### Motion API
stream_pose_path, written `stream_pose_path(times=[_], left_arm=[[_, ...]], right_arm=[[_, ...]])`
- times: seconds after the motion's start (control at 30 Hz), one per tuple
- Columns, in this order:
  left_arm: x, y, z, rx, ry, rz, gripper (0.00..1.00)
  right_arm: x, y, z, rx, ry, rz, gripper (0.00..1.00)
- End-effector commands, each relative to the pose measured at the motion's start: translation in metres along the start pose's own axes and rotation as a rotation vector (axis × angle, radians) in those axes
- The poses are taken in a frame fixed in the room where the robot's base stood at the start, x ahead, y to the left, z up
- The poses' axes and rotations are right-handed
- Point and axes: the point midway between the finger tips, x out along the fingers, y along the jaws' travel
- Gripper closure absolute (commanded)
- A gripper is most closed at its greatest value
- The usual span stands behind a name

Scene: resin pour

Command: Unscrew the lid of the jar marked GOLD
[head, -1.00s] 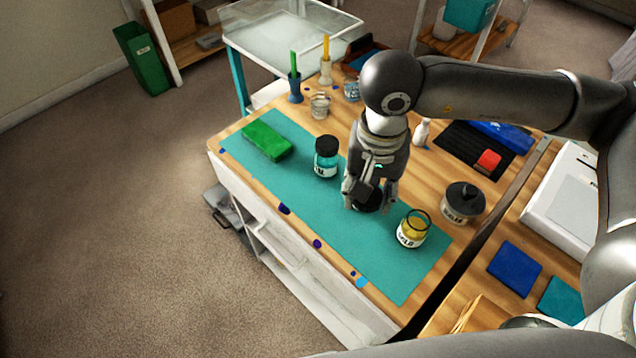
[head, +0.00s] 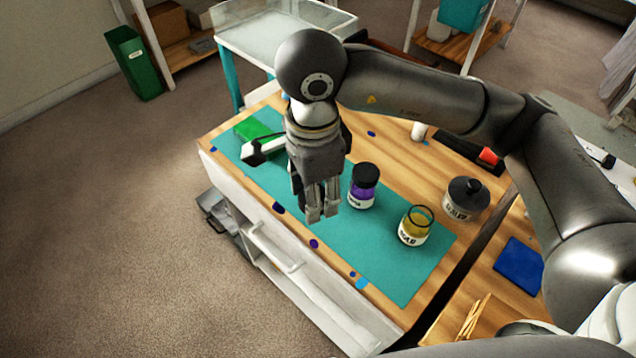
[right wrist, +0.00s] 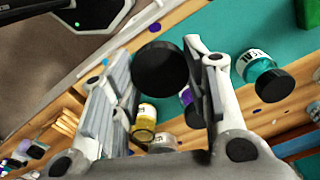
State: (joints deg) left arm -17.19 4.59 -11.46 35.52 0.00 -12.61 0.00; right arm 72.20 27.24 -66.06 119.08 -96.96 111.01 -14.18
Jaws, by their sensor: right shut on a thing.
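The open glass jar with yellow contents (head: 415,226), taken as the GOLD one though its label is hard to read, stands upright on the teal mat (head: 400,275). It has no lid on, and it also shows in the right wrist view (right wrist: 144,118). My right gripper (head: 321,210) is away to the left of it, over the mat's front part. In the right wrist view, a round black lid (right wrist: 160,68) sits between its fingers, and they are shut on it. The lid cannot be made out in the head view. My left gripper is not in view.
A purple jar (head: 362,188) with a black lid stands between my right gripper and the yellow jar. A teal jar (right wrist: 258,70) is hidden in the head view. A black-topped grey container (head: 463,200) stands right. A green block (head: 252,128) lies at the mat's far end.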

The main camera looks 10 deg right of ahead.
Motion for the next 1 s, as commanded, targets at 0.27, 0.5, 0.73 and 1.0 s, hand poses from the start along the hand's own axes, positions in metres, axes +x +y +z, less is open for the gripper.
stream_pose_path(times=[0.27,0.5,0.73,1.0], left_arm=[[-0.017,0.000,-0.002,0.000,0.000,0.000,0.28],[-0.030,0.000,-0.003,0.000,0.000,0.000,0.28],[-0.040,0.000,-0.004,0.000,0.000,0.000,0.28],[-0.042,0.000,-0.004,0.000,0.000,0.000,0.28]], right_arm=[[0.018,-0.045,-0.009,0.017,0.001,0.005,0.86],[0.042,-0.092,-0.017,0.015,0.000,0.007,0.86],[0.082,-0.122,-0.023,0.012,0.000,0.004,0.86],[0.096,-0.133,-0.025,0.009,0.000,0.002,0.86]])
